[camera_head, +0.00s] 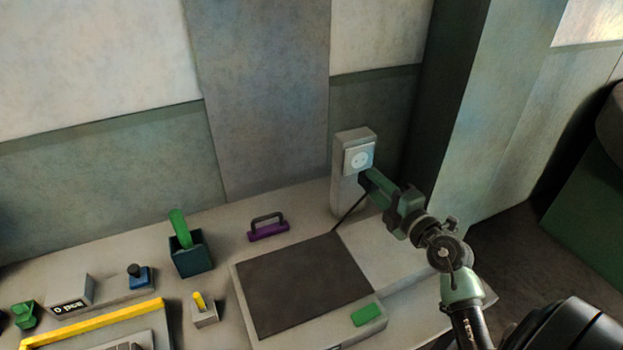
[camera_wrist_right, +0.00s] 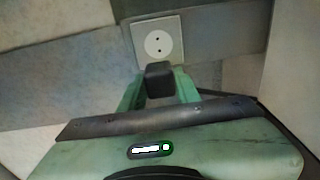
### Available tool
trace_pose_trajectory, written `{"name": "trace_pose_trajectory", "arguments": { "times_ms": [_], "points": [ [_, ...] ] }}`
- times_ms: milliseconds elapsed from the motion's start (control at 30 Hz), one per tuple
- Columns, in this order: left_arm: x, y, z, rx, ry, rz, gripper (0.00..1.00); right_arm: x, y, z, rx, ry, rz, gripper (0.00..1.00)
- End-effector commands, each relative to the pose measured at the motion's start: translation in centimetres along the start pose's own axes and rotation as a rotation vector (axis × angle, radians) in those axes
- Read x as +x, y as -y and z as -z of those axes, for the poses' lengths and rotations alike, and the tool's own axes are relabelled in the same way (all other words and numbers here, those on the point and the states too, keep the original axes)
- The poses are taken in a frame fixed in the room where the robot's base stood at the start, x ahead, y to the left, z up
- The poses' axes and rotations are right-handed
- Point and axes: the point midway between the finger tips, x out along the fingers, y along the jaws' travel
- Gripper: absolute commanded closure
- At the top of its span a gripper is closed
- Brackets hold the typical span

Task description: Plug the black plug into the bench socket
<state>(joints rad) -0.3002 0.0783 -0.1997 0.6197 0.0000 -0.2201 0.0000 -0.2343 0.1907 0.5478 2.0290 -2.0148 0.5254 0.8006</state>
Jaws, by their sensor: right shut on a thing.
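The bench socket (camera_head: 359,158) is a white square plate on a grey upright post at the back of the bench. It also shows in the right wrist view (camera_wrist_right: 158,42) with its round face and two holes. My right gripper (camera_head: 367,179) is just in front of the socket, slightly below and to the right of it in the head view. It is shut on the black plug (camera_wrist_right: 159,80), which shows between the green fingers. In the wrist view the plug appears below the socket face, apart from it. A dark cord (camera_head: 348,212) hangs from the plug. My left gripper is not in view.
A dark mat (camera_head: 300,285) on a raised plate, a green block (camera_head: 366,315), a purple handled item (camera_head: 268,228), a dark blue holder (camera_head: 190,256) and a yellow bar (camera_head: 105,319) occupy the bench. A dark column (camera_head: 450,110) stands right of the socket.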

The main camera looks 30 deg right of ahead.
Motion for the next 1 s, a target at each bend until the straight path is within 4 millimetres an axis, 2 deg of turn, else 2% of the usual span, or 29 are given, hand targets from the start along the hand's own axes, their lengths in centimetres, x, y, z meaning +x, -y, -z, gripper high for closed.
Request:
{"name": "trace_pose_trajectory", "arguments": {
  "times_ms": [33,167,533,767,1000],
  "points": [
    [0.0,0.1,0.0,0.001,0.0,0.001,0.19,-0.8,0.4,-1.3,0.001,0.037,-0.01,1.0],
    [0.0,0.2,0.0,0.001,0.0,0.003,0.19,-1.7,0.6,-2.8,0.0,0.079,-0.03,1.0],
    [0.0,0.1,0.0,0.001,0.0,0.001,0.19,-1.7,0.6,-2.9,0.002,0.083,-0.035,1.0],
    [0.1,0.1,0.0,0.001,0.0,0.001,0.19,-0.5,0.5,-3.0,0.002,0.082,-0.036,1.0],
    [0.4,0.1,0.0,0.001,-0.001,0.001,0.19,1.8,0.5,-3.2,0.003,0.081,-0.037,1.0]
  ]
}}
